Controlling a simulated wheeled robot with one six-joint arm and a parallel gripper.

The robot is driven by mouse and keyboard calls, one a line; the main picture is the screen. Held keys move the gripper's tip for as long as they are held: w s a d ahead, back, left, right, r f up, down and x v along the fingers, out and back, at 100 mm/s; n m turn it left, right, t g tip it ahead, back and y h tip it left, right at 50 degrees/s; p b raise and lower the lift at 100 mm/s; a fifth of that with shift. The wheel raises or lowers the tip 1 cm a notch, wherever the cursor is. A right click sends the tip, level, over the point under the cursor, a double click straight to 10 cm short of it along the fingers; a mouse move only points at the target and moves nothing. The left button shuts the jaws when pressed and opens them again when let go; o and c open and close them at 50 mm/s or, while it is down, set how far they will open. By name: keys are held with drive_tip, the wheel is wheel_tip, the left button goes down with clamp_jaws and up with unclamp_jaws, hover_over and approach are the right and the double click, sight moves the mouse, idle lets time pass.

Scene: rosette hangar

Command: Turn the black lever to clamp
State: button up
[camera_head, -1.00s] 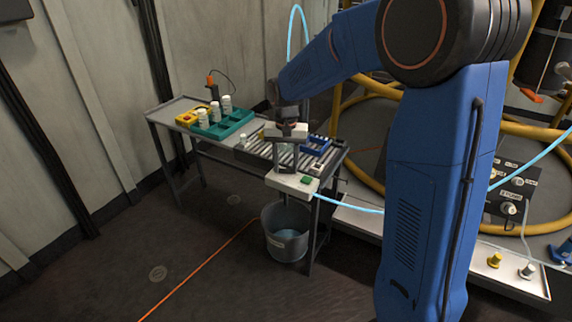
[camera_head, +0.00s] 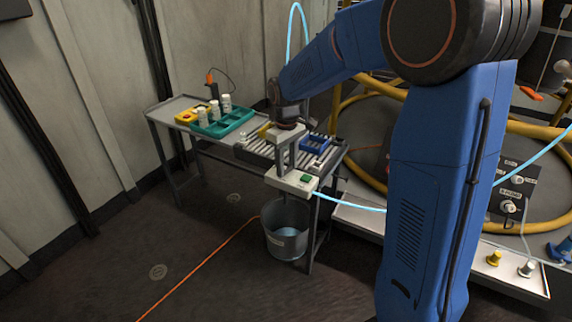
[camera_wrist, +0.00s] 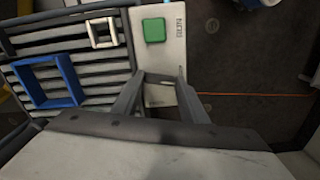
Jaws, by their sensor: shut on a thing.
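My gripper (camera_wrist: 164,78) reaches down over the near end of the bench, with its fingertips at the white panel that carries a green button. It also shows in the head view (camera_head: 284,172), pointing downwards. The fingers are a little apart, with a short dark bar between the tips that looks like the black lever (camera_wrist: 164,76). Most of the lever is hidden, so I cannot tell its angle. The green button (camera_wrist: 154,30) is just beyond the fingertips in the wrist view; it also shows in the head view (camera_head: 306,178).
A blue frame (camera_wrist: 47,82) and a small white frame (camera_wrist: 102,33) lie on the slatted rack (camera_head: 262,148). A teal tray (camera_head: 236,122) with white bottles stands further back. A bucket (camera_head: 286,242) stands on the floor below. Floor left of the bench is mostly clear.

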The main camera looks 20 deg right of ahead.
sight(288, 169)
drive_tip(key=shift+s+d+n, duration=0.1)
drive_tip(key=shift+n, duration=1.2)
drive_tip(key=o, duration=1)
drive_tip(key=shift+o, duration=0.2)
wheel_tip(288, 169, up, 18)
drive_tip(key=shift+f, duration=0.25)
drive_tip(key=shift+s, duration=0.15)
